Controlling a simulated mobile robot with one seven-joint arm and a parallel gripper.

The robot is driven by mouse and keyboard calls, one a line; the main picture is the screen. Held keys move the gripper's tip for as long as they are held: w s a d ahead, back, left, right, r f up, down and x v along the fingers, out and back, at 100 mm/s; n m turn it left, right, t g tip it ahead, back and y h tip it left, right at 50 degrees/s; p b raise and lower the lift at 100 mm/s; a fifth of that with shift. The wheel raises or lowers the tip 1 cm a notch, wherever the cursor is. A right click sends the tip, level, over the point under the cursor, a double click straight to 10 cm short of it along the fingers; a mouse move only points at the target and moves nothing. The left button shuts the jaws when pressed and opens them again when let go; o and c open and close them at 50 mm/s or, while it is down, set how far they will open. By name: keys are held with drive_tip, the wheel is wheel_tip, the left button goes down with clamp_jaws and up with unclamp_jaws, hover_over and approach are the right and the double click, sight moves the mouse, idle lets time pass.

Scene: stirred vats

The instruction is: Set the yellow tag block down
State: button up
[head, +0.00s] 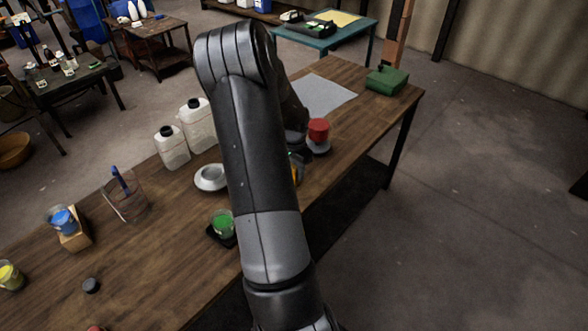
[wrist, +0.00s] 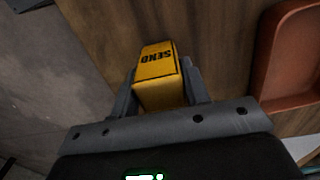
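The yellow tag block (wrist: 158,75), with black lettering reading "SEND", sits between the two fingers of my gripper (wrist: 160,92) in the wrist view. Both fingers press against its sides, so the gripper is shut on it. The block is over the brown wooden table (wrist: 225,35), near an edge with grey floor to the left. I cannot tell whether its underside touches the wood. In the head view my arm hides most of the gripper; only a small yellow-orange patch of the block (head: 296,175) shows beside the arm.
A reddish-brown tray (wrist: 262,75) lies right of the block in the wrist view. In the head view, a red pot (head: 318,130), green cup (head: 222,224), pale dish (head: 210,179) and white bottles (head: 172,150) stand around my arm. A grey sheet (head: 325,95) lies farther back.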

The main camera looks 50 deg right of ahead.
drive_tip(key=o, duration=0.4)
drive_tip(key=shift+r, duration=0.1)
wheel_tip(320, 180, up, 12)
drive_tip(key=w+a+r+n+t, duration=0.2)
drive_tip(key=w+a+r+n, duration=0.15)
drive_tip(key=a+r, duration=0.55)
drive_tip(key=s+a+r+n+t, duration=0.1)
drive_tip(key=s+a+r+n, duration=0.15)
drive_tip(key=a, duration=0.45)
drive_tip(key=s+a+r+n, duration=0.1)
drive_tip(key=a+r+n, duration=0.15)
drive_tip(key=a, duration=0.45)
drive_tip(key=s+a+r+n+t, duration=0.15)
drive_tip(key=a+n, duration=0.25)
drive_tip(key=a, duration=0.4)
drive_tip(key=s+a+r+n+t, duration=0.1)
drive_tip(key=s+a+r+n, duration=0.1)
drive_tip(key=s+a+n, duration=0.3)
drive_tip(key=shift+s+a, duration=2)
drive_tip(key=shift+s, duration=0.25)
